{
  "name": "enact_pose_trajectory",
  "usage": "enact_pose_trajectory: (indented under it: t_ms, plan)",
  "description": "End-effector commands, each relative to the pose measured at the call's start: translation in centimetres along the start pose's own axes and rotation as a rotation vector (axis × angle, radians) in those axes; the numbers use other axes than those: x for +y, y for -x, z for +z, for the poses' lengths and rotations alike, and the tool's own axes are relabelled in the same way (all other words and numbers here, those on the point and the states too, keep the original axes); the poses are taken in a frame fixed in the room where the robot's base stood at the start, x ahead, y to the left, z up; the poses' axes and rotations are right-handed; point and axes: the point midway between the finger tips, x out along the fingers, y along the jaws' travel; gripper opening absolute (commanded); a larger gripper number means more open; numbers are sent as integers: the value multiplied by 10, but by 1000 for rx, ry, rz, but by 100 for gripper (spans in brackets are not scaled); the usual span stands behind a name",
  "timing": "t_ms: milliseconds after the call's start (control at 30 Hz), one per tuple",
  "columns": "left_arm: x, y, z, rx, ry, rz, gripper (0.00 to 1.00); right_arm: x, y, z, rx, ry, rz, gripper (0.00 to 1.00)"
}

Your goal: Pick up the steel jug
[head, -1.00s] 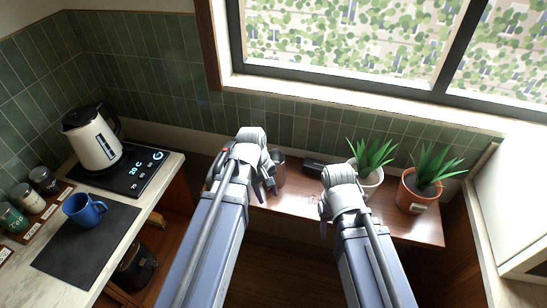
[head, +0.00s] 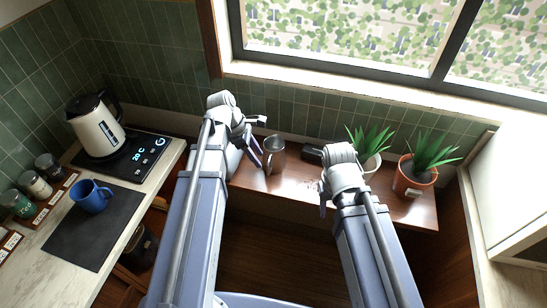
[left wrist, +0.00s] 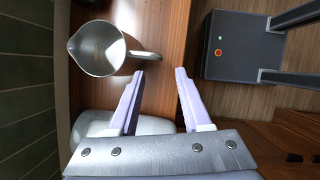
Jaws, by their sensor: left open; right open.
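The steel jug (head: 275,158) stands upright on the brown wooden shelf (head: 300,183) below the window. In the left wrist view the jug (left wrist: 95,48) is seen from above, with its spout to the left and its handle (left wrist: 146,55) pointing right. My left gripper (head: 258,142) is open and empty, just left of the jug in the head view. In the left wrist view the handle's end lies near the tip of the left finger, outside a clear grasp between the fingers (left wrist: 160,73). My right gripper (head: 324,195) is open, right of the jug, its fingers partly hidden.
A dark object (head: 313,153) lies right of the jug, with a white-potted plant (head: 371,163) and a terracotta-potted plant (head: 412,184) beyond. On the left counter are a kettle (head: 97,130), a blue mug (head: 90,197) and several jars. The window wall stands behind the shelf.

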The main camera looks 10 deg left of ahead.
Motion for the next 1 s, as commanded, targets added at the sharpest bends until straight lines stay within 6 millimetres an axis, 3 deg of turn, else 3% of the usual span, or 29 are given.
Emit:
enact_pose_trajectory:
  t_ms: [167,533,833,1000]
  plan:
    - [0,-10,-1,1,-3,0,48,-1,-9,0,0,0,0,50]
    - [0,-57,-2,2,-5,-1,48,-5,-53,-3,0,-1,0,50]
    - [0,-62,0,2,-4,0,48,-5,-56,-3,0,-1,0,50]
    - [0,-74,-2,2,-4,0,48,-6,-68,-4,0,-1,0,50]
